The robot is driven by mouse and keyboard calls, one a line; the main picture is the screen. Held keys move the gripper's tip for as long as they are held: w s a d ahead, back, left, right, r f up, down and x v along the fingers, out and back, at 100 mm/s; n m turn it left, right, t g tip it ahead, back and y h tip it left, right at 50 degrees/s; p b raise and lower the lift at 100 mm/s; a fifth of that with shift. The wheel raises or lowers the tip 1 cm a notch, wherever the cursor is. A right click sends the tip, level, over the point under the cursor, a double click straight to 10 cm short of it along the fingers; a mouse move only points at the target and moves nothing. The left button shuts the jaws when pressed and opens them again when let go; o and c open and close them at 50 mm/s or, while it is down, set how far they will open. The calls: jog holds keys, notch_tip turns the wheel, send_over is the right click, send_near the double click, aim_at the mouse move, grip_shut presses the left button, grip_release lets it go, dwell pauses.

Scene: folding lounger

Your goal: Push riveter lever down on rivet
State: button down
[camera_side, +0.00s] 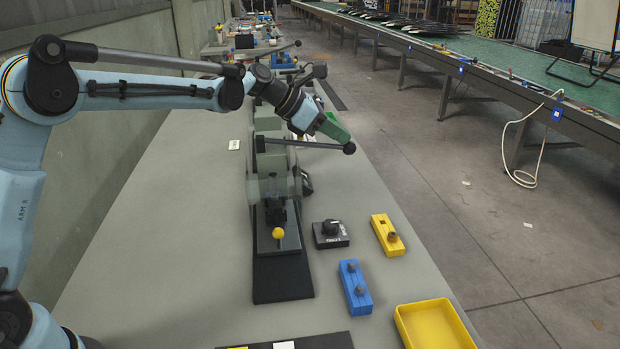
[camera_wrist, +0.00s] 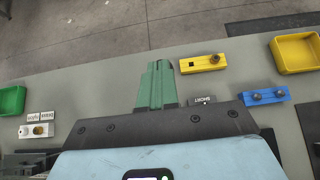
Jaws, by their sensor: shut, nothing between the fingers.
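The riveter (camera_side: 268,165) stands on the bench, a grey-green machine on a black base. Its lever (camera_side: 310,144) is a dark rod reaching right, nearly level, with a black ball (camera_side: 349,148) at its end. My gripper (camera_side: 338,130) has green fingers, shut and empty, just above the lever near the ball. I cannot tell whether they touch it. In the wrist view the shut fingers (camera_wrist: 157,82) point away over the bench, and I cannot make out the lever there. No rivet can be made out under the riveter.
A yellow block (camera_side: 388,235), a blue block (camera_side: 355,287), a black knob box (camera_side: 331,234) and a yellow tray (camera_side: 436,325) lie right of the riveter. A yellow ball knob (camera_side: 278,233) stands at its front. A green tray (camera_wrist: 12,100) shows at the wrist view's left.

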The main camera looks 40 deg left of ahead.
jog(key=shift+w+d, duration=0.1)
jog(key=shift+d, duration=0.1)
notch_tip(320, 180, up, 9)
jog(key=shift+a, duration=0.15)
dwell(0.7)
dwell(0.5)
notch_tip(320, 180, up, 7)
jog(key=shift+s, duration=0.2)
dwell(0.4)
jog(key=shift+a+f, duration=0.1)
jog(key=s+a+f+m+y, duration=0.3)
jog(key=s+f+m, duration=0.7)
jog(key=s+m, duration=0.3)
jog(key=s+a+f+m+y, duration=0.4)
jog(key=s+f+m, duration=0.7)
jog(key=s+m, duration=0.3)
jog(key=s, duration=0.3)
jog(key=shift+s+y, duration=0.3)
